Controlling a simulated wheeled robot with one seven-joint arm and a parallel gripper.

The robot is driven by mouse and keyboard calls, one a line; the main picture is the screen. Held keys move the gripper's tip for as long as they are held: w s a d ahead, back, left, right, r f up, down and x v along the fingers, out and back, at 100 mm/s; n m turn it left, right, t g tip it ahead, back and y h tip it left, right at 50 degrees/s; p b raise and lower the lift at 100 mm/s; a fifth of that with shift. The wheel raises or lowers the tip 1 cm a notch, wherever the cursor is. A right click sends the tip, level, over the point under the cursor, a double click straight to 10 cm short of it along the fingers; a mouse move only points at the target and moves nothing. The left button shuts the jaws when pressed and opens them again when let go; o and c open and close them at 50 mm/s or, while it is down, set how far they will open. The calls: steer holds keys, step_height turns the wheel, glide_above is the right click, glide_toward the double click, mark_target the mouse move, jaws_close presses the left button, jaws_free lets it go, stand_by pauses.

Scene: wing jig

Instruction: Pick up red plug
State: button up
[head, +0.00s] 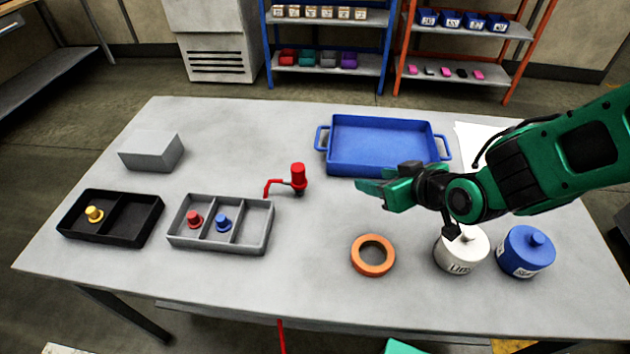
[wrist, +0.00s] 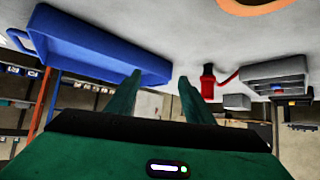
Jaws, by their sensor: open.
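A red plug (head: 193,219) stands in the left compartment of the grey divided tray (head: 257,248). A blue plug (head: 223,223) stands in the middle compartment of the same tray. My gripper (head: 366,188) is over the table, right of the tray and near the blue tray's front left side, well apart from the red plug. In the wrist view my gripper's two fingers (wrist: 157,92) are spread with nothing between them. The grey tray (wrist: 275,72) also shows at the right of the wrist view, where I cannot make out the red plug.
A black tray (head: 107,236) with a yellow plug (head: 94,213) lies left of the grey tray. A red crank-like tool (head: 298,176) stands behind it. An orange ring (head: 373,257), white jar (head: 461,252), blue jar (head: 525,252), blue tray (head: 386,170) and grey block (head: 151,152) are also on the table.

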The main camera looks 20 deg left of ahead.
mark_target(304, 178)
steer(key=s+a+y, duration=0.1)
steer(key=s+a, duration=0.1)
steer(key=a, duration=0.1)
steer(key=s+a+n+y, duration=0.1)
steer(key=s+a, duration=0.1)
steer(key=a, duration=0.2)
steer(key=s+a+n, duration=0.1)
steer(key=s+a, duration=0.1)
steer(key=a, duration=0.1)
steer(key=shift+s+a+f+g+y, duration=0.15)
steer(key=shift+s+f+g+y, duration=0.15)
steer(key=shift+s+f+y, duration=0.1)
steer(key=x, duration=0.5)
steer(key=shift+a, duration=0.1)
steer(key=shift+w+r+x, duration=0.15)
steer(key=shift+x, duration=1.1)
steer(key=shift+w+r+x, duration=0.1)
steer(key=shift+w+x, duration=0.05)
steer(key=shift+x, duration=1.15)
steer(key=c, duration=1.2)
jaws_close()
steer(key=shift+r, duration=0.15)
